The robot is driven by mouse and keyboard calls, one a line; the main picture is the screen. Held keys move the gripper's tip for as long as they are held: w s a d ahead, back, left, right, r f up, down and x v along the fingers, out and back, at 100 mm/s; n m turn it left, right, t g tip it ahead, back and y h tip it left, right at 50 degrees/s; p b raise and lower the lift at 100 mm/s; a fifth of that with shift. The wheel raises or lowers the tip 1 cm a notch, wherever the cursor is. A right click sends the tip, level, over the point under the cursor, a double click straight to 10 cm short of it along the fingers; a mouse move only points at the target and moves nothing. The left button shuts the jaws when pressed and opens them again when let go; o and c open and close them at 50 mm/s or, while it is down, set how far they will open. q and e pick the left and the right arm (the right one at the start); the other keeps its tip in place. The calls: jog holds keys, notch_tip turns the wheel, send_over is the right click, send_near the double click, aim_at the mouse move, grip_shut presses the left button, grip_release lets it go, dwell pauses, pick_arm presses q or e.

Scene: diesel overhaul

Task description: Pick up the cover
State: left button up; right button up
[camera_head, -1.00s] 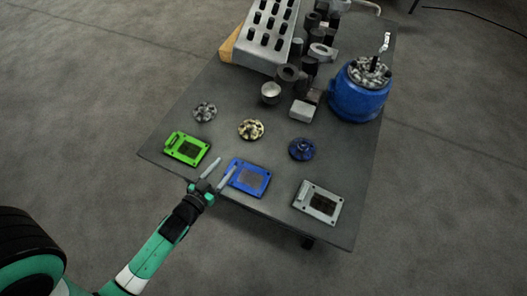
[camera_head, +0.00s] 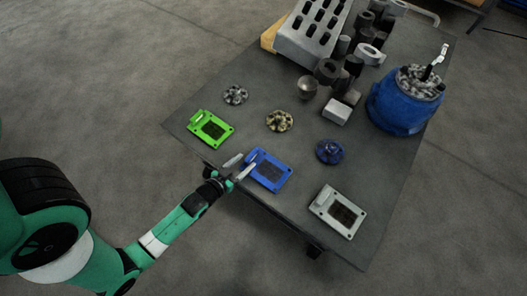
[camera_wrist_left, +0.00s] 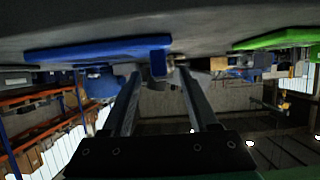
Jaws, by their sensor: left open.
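Three flat rectangular covers lie along the near edge of the dark table: a green one (camera_head: 211,129) at left, a blue one (camera_head: 268,170) in the middle, and a grey one (camera_head: 338,211) at right. My open left gripper (camera_head: 240,167) is at the table edge, beside the left end of the blue cover. In the left wrist view, upside down, the blue cover (camera_wrist_left: 100,47) has an upright tab that shows between the tips of the open fingers (camera_wrist_left: 160,73). Contact cannot be told. The green cover (camera_wrist_left: 275,40) is off to the right there. My right gripper is out of view.
Three round wheel-like parts, silver (camera_head: 235,95), brass-coloured (camera_head: 279,121) and dark blue (camera_head: 330,151), lie behind the covers. A grey engine block (camera_head: 313,35), dark cylindrical parts and a blue pot (camera_head: 396,108) stand farther back. Bare tabletop (camera_head: 295,150) separates the pieces.

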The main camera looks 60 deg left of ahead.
aim_at(248, 159)
pick_arm(q)
jog(key=b+x, duration=0.1)
jog(key=x, duration=0.3)
jog(key=shift+w+f+b, duration=0.1)
jog(key=shift+w+b, duration=0.1)
jog(key=shift+b, duration=0.15)
jog(key=shift+w+a, duration=0.25)
jog(key=shift+w, duration=0.05)
grip_shut()
dwell(0.7)
